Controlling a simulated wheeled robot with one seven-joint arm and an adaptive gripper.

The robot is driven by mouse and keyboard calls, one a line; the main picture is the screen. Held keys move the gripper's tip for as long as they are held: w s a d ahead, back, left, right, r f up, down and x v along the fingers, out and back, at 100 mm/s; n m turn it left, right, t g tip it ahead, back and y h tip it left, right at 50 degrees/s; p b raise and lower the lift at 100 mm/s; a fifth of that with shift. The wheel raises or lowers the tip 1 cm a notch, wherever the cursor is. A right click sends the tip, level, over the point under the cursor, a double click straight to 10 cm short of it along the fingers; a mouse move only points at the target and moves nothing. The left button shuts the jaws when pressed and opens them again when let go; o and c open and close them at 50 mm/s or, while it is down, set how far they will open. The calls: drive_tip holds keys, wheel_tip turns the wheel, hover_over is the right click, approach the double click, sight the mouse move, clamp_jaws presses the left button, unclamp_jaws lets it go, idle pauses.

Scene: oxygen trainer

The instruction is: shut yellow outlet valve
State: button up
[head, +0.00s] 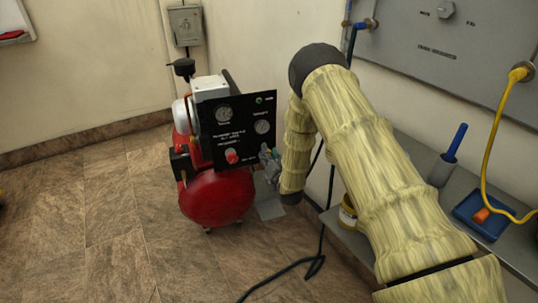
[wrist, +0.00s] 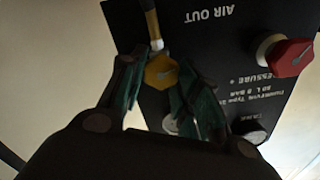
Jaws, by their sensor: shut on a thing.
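The yellow outlet valve (wrist: 161,70) shows in the wrist view at the lower edge of the black panel, near the "AIR OUT" lettering, with a metal fitting and hose beside it. My gripper (wrist: 158,82) has its two green-padded fingers on either side of the yellow knob, closed on it. In the head view my gripper (head: 268,160) is at the right edge of the black panel (head: 210,115) on the red compressor (head: 217,198). The yellow valve is hidden there behind my gripper.
A red knob (wrist: 293,57) sits on the same panel and also shows in the head view (head: 231,156). A grey shelf (head: 415,165) with a blue tray (head: 470,212) and a yellow tin (head: 348,213) stands right. A black hose (head: 312,268) lies on the floor.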

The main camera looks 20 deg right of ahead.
drive_tip(key=shift+d+f+m+b, duration=0.1)
drive_tip(key=shift+m+b, duration=0.2)
drive_tip(key=shift+m, duration=1.85)
drive_tip(key=shift+d+f+m+b, duration=0.1)
drive_tip(key=shift+m+b, duration=0.15)
drive_tip(key=shift+m, duration=1.9)
drive_tip(key=o, duration=1)
drive_tip(key=shift+s, duration=0.1)
drive_tip(key=s, duration=1.1)
drive_tip(key=shift+s+d, duration=0.15)
drive_tip(key=shift+s, duration=0.25)
